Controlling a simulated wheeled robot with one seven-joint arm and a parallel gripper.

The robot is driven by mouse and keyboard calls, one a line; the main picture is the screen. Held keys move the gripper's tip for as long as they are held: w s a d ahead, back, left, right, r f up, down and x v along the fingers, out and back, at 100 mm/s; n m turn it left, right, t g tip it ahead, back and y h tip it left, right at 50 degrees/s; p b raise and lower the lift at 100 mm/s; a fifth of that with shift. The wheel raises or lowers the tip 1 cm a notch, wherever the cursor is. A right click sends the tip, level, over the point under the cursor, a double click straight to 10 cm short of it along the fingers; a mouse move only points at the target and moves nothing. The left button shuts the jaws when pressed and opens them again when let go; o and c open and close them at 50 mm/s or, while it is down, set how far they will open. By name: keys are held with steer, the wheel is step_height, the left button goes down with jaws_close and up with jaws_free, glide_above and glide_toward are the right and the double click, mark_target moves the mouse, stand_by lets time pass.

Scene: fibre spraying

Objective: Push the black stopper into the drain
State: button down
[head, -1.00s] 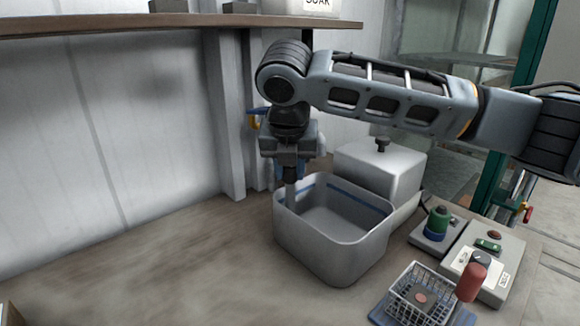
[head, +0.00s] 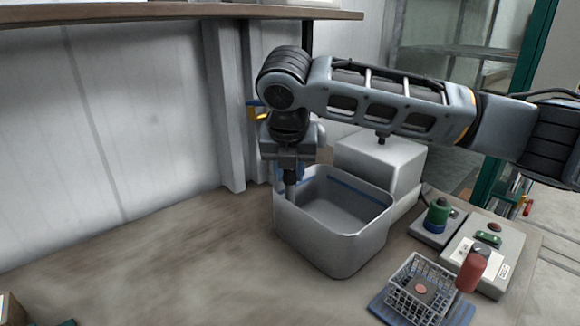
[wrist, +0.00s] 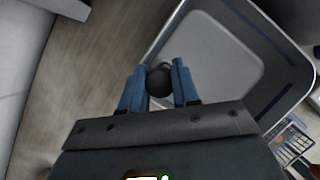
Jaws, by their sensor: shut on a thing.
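The grey basin (head: 345,240) stands on the bench, open at the top. My gripper (head: 289,190) points down at its left back corner, with the fingertips partly hidden in the head view. In the wrist view my gripper's two blue fingers (wrist: 158,86) are shut on the black stopper (wrist: 159,76), a dark round piece between them. The stopper sits near the basin's corner and wall (wrist: 166,40). The drain is not visible; the stopper and fingers may cover it, and I cannot tell whether the stopper touches it.
A pale box (head: 375,160) stands behind the basin. The bench's left front (head: 150,270) is clear.

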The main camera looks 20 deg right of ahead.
steer(key=shift+f, duration=0.2)
steer(key=c, duration=0.8)
jaws_free()
steer(key=shift+o, duration=0.2)
steer(key=v, duration=0.7)
steer(key=shift+r, duration=0.35)
steer(key=shift+s+a, duration=0.1)
steer(key=shift+s, duration=0.05)
